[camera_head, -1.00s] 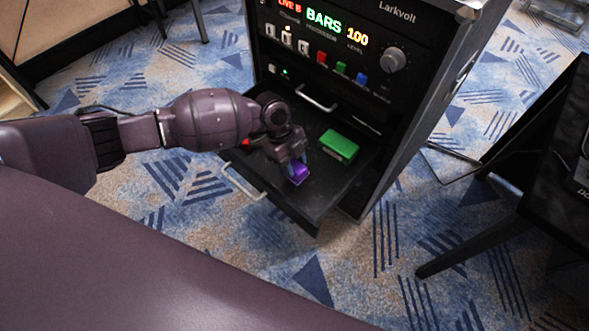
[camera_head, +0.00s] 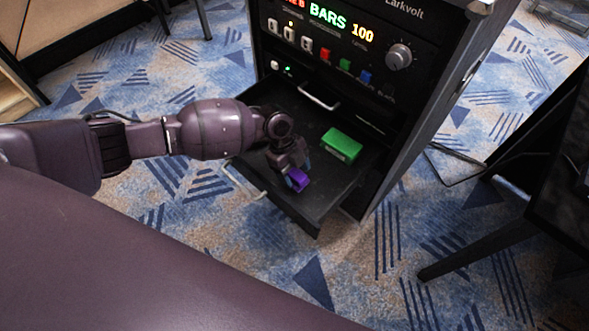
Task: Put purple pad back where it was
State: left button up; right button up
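My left gripper (camera_head: 297,179) reaches down into the open black drawer (camera_head: 310,208) of the rack cabinet. The purple pad (camera_head: 298,181) is at its fingertips, between the fingers, near the drawer's front. I cannot tell whether the pad touches the drawer floor. A green pad (camera_head: 341,145) lies in the drawer, to the right of and behind the gripper. My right gripper is not in view.
The cabinet (camera_head: 412,120) stands behind the drawer, with lit displays, coloured buttons and a knob (camera_head: 399,56). The drawer has a metal front handle (camera_head: 243,182). A dark table (camera_head: 510,230) stands at the right. Patterned carpet is clear in front.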

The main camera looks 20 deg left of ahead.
pick_arm(q)
jog(key=shift+r, duration=0.1)
jog(key=p+v, duration=0.2)
jog(key=v, duration=1)
dwell(0.5)
